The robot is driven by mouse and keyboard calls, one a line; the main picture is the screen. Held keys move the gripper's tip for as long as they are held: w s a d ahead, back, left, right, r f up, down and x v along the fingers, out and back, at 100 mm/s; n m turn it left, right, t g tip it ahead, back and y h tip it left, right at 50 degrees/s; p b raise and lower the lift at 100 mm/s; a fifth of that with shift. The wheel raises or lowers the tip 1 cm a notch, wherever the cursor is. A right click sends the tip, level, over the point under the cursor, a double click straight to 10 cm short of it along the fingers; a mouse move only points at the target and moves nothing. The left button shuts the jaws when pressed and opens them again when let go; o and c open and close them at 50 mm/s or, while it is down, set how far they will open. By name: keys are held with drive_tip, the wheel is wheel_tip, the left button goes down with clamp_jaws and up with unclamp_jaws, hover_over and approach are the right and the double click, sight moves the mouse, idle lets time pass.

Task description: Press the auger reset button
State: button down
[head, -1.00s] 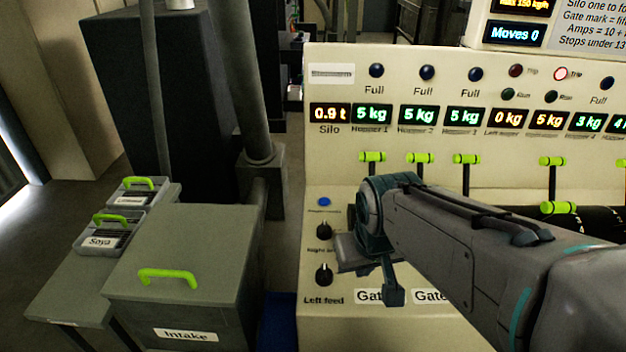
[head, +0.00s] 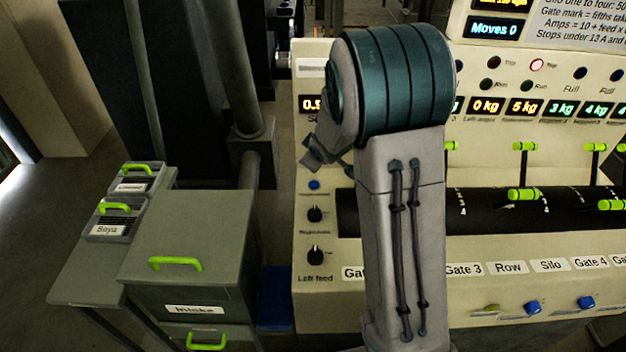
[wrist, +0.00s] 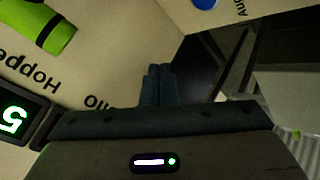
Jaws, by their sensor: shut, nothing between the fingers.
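The auger reset button (head: 314,184) is a small blue round button at the left end of the cream panel, above two black knobs. It also shows in the wrist view as a blue disc (wrist: 205,3) at the top edge, beside a label cut off after "Aug". My gripper (wrist: 157,70) is shut and empty, its fingertips together over the panel. The button lies beyond the fingertips and to their right in the wrist view, apart from them. In the head view my arm covers much of the panel, and only part of the gripper shows, just above the button.
Below the button are the right feed knob (head: 315,214) and left feed knob (head: 315,254). Green-handled levers (head: 524,194) stand along the panel to the right.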

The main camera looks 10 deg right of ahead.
idle(0.3)
drive_tip(key=b, duration=0.6)
hover_over(315, 187)
wheel_tip(315, 187, down, 8)
drive_tip(key=shift+w+r, duration=0.1)
drive_tip(key=shift+r, duration=0.15)
drive_tip(key=shift+f+b, duration=0.65)
drive_tip(key=shift+b, duration=0.05)
drive_tip(key=shift+f, duration=0.1)
idle(1.0)
drive_tip(key=shift+f+b, duration=0.3)
drive_tip(key=shift+b, duration=0.25)
drive_tip(key=shift+f+b, duration=0.45)
drive_tip(key=shift+b, duration=0.1)
idle(0.4)
drive_tip(key=shift+r, duration=0.1)
drive_tip(key=shift+r+p, duration=0.6)
drive_tip(key=shift+r, duration=0.15)
